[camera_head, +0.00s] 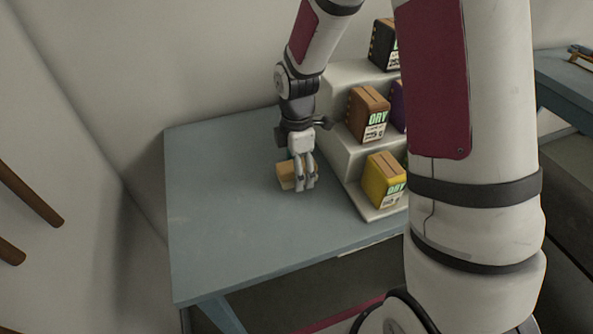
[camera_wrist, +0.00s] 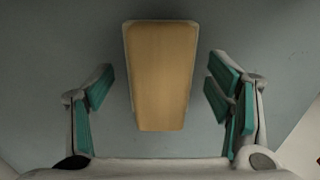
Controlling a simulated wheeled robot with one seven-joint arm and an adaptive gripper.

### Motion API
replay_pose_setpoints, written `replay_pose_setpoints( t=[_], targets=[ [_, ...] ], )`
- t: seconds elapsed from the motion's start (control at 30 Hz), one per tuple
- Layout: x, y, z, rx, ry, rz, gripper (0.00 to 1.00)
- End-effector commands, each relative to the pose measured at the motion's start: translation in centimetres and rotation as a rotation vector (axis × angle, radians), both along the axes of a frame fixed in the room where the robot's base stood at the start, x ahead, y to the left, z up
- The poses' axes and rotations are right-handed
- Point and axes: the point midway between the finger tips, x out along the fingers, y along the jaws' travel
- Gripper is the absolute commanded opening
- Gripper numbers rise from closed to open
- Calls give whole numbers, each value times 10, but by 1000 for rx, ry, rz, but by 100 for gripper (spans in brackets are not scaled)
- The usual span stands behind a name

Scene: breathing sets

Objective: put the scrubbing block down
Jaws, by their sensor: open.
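The scrubbing block (camera_head: 287,177) is a tan, oblong block on the blue-grey table (camera_head: 220,220), left of the stepped shelf. In the wrist view the block (camera_wrist: 161,75) lies lengthwise between my fingers, with a gap on either side. My gripper (camera_head: 305,186) is over the block and hides part of it in the head view. In the wrist view my gripper (camera_wrist: 168,95) is open, its teal finger pads apart from the block. Whether the block's underside rests flat cannot be seen.
A white stepped shelf (camera_head: 350,155) stands right of my gripper. It holds a yellow box (camera_head: 383,181), a brown box (camera_head: 368,114) and a dark box (camera_head: 383,45). My own arm hides much of the right side. The table's left and front parts are clear.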

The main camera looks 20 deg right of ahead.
Motion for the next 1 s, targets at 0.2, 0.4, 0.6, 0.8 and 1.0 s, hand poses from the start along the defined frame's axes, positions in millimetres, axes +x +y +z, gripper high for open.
replay_pose_setpoints(
  t=[0.2, 0.4, 0.6, 0.8, 1.0],
  targets=[
    [0, 0, -3, 0, -1, 0, 73],
    [0, 0, -3, 0, -1, 0, 42],
    [0, 0, -3, 0, -1, 0, 14],
    [0, 0, -2, 0, -1, -1, 14],
    [1, -1, 8, 0, -4, -2, 14]
  ],
)
